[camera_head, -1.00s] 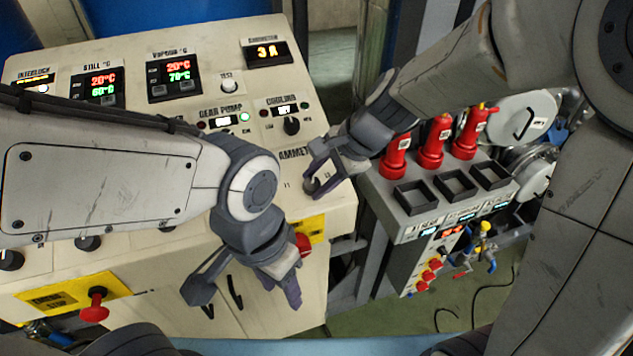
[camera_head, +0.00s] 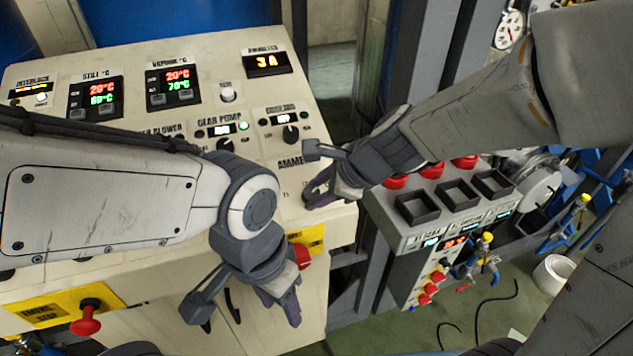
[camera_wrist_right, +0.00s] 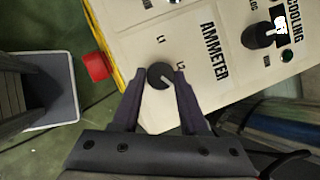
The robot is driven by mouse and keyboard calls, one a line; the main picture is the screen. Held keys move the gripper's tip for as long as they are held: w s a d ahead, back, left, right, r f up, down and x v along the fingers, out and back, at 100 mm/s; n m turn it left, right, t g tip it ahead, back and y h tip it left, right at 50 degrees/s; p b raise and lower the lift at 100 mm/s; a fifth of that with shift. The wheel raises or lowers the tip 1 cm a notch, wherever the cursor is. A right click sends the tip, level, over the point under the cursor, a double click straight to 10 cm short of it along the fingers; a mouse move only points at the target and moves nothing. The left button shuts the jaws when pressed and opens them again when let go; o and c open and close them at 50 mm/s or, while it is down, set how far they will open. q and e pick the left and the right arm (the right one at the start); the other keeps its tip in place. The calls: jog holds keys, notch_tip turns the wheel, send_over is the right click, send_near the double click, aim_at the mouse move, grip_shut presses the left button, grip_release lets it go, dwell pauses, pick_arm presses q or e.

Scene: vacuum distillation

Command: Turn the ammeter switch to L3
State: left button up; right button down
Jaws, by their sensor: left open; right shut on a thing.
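The ammeter switch, a round black knob (camera_wrist_right: 160,76) with a white pointer line, sits on the cream panel beside the AMMETER label (camera_wrist_right: 215,52). In the right wrist view, L1 and L2 marks show near it, and its line slants up and right, roughly toward L2. I cannot make out L3. My right gripper (camera_wrist_right: 157,100) is shut on the knob, one finger on each side. In the head view my right gripper (camera_head: 312,175) hides the knob. My left gripper (camera_head: 245,312) is open and empty in front of the panel. The ammeter display (camera_head: 267,64) reads 3 A.
The cooling knob (camera_head: 290,134) and gear pump knob (camera_head: 225,145) are close by on the panel. A red emergency stop button (camera_head: 86,320) is at the lower left. A grey unit with black square holders (camera_head: 458,194) stands to the right.

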jog(key=shift+w, duration=0.1)
jog(key=shift+c, duration=2.2)
grip_release()
jog(key=p+v, duration=0.2)
jog(key=v, duration=0.8)
jog(key=shift+r, duration=0.25)
jog(key=shift+d, duration=0.1)
jog(key=s+f+n+g+h+b, duration=0.2)
jog(key=s+f+n, duration=0.5)
jog(key=n, duration=0.6)
jog(key=s+a+f+n+g+h+b, duration=0.1)
jog(key=s+f+n+g+h+b, duration=0.1)
jog(key=s+f+n, duration=0.5)
jog(key=s+n+g+b, duration=0.1)
jog(key=s+n, duration=0.1)
jog(key=n, duration=0.4)
jog(key=shift+f+h, duration=0.2)
jog(key=shift+h, duration=0.2)
